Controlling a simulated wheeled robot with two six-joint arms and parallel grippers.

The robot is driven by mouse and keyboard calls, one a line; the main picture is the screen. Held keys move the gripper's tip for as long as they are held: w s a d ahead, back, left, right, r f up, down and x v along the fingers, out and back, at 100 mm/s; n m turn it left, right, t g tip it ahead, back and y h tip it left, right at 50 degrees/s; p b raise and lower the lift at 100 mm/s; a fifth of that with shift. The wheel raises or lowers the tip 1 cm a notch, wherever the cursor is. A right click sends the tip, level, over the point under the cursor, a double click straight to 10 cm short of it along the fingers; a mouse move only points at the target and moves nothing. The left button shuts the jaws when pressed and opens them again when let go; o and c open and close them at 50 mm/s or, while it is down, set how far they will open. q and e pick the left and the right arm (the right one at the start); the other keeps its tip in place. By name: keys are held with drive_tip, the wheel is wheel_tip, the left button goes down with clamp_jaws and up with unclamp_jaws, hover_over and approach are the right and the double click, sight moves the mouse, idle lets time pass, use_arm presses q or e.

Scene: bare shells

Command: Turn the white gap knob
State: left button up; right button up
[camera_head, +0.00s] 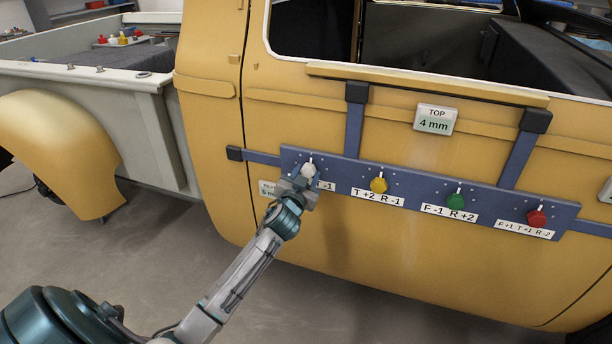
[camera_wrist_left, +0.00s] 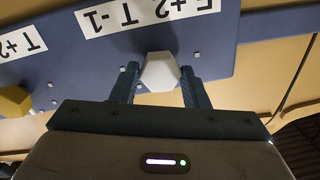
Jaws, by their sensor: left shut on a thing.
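The white knob (camera_head: 308,170) is the leftmost knob on the blue bar (camera_head: 330,182) fixed across the yellow door. My left gripper (camera_head: 301,180) reaches it from below and is shut on it, hiding part of the knob and its label. In the left wrist view the white knob (camera_wrist_left: 160,72) sits between the two fingers of the gripper (camera_wrist_left: 160,85), upside down to the head view. Its label there reads F+2 T-1. My right gripper is not in view.
Yellow (camera_head: 379,185), green (camera_head: 456,201) and red (camera_head: 536,217) knobs follow to the right on the bar. A gauge tag (camera_head: 435,119) above reads TOP 4 mm. Another tag (camera_head: 267,188) by my gripper is partly hidden. Open floor (camera_head: 170,255) lies below left.

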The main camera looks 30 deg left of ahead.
use_arm(q)
drive_tip(key=m, duration=0.3)
drive_tip(key=m+p, duration=0.1)
drive_tip(key=m, duration=0.2)
drive_tip(key=shift+m, duration=0.7)
drive_tip(key=shift+f, duration=0.1)
drive_tip(key=o, duration=1)
